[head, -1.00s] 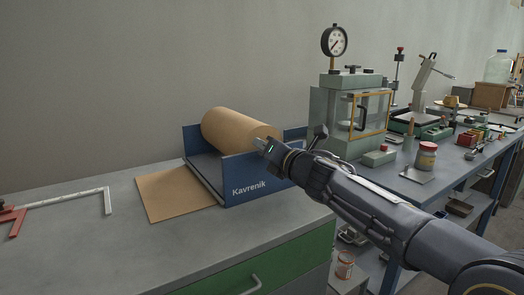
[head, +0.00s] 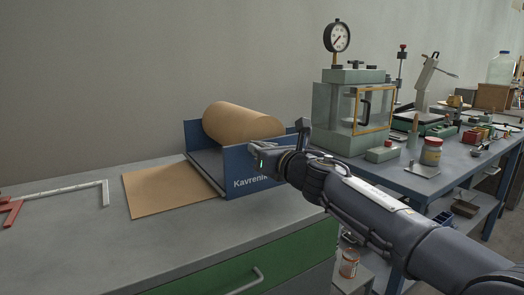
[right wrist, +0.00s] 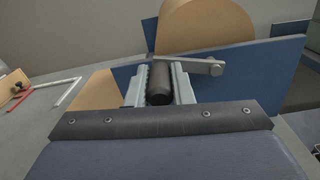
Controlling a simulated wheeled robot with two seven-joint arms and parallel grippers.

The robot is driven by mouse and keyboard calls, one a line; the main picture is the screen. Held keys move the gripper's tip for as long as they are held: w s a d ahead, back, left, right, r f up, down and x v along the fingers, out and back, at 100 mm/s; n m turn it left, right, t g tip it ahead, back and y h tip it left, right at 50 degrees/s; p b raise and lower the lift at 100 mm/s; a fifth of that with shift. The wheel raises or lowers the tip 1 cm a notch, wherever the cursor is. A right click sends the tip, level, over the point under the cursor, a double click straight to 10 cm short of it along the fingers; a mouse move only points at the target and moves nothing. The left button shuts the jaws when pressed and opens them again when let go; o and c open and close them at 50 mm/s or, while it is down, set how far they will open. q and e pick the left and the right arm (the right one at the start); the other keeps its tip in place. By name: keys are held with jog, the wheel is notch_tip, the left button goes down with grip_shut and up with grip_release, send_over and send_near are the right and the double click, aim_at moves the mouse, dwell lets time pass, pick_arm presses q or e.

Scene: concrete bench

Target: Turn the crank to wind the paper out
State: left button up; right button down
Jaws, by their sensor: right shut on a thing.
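A roll of brown paper (head: 238,122) lies in a blue dispenser (head: 207,133) marked "Kavrenik". A flat sheet of paper (head: 165,189) comes out at its left onto the bench. In the right wrist view the crank arm (right wrist: 203,65) is a grey bar on the side of the dispenser, with a dark handle (right wrist: 158,88). My right gripper (head: 262,160) is in front of the dispenser's near side wall; in the wrist view its fingers (right wrist: 159,86) are shut on the dark handle. In the head view the gripper hides the crank. My left gripper is not in view.
A grey bench top (head: 75,238) with a green drawer (head: 225,278) carries the dispenser. A white rule and a red tool (head: 12,211) lie at the left. A press with a gauge (head: 350,100) stands on a second bench at the right. The front left bench is clear.

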jog(key=shift+f, duration=0.1)
jog(key=c, duration=1.3)
grip_release()
jog(key=shift+s, duration=0.1)
jog(key=shift+s+d, duration=0.3)
jog(key=b+v, duration=0.1)
jog(key=v, duration=0.6)
jog(key=shift+a, duration=0.1)
